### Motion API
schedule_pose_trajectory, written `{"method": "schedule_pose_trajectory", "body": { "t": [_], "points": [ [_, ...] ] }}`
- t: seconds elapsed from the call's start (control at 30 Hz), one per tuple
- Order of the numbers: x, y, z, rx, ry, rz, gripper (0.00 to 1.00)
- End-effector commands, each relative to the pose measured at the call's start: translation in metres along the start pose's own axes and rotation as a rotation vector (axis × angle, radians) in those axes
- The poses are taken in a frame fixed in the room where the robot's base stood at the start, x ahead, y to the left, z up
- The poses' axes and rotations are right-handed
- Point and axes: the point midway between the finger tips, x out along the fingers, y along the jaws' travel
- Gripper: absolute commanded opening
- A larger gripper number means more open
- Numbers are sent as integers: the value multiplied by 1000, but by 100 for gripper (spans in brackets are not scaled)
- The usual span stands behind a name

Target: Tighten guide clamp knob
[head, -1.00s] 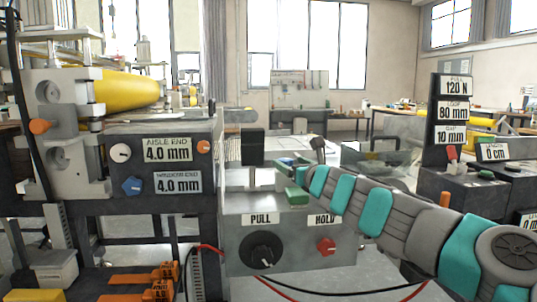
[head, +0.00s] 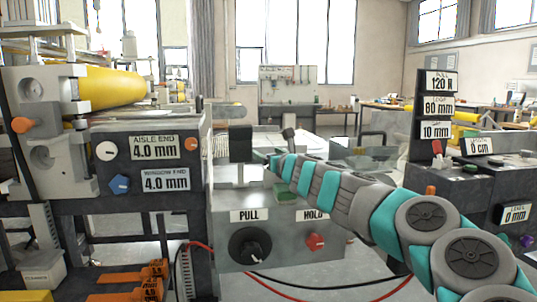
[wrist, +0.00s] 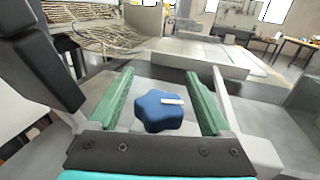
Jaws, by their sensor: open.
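A blue lobed knob (wrist: 157,113) with a white mark on top sits between the two fingers of my gripper (wrist: 160,78) in the wrist view. My gripper is open, with green inner pads on either side of the knob. A visible gap separates the knob from each pad. In the head view my arm reaches in from the right, and its far end is small and partly hidden near the grey box. I cannot tell that knob apart there. Another blue knob (head: 120,184) is on the roller machine's panel, beside the "WINDOW END 4.0 mm" label.
The grey control box (head: 230,265) carries a black PULL dial (head: 249,246) and a red HOLD knob (head: 315,242). A black block (head: 240,143) stands above it. The yellow roller (head: 110,88) is at left. A sign stack (head: 438,105) stands at right.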

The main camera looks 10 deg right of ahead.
Motion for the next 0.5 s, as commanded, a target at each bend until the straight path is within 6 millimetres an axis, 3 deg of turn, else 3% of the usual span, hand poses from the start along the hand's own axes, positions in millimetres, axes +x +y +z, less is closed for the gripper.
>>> {"method": "schedule_pose_trajectory", "body": {
  "t": [0.07, 0.5],
  "points": [
    [0, 0, 0, 0, 0, 0, 77],
    [0, 0, 0, 0, 0, 0, 27]
  ]
}}
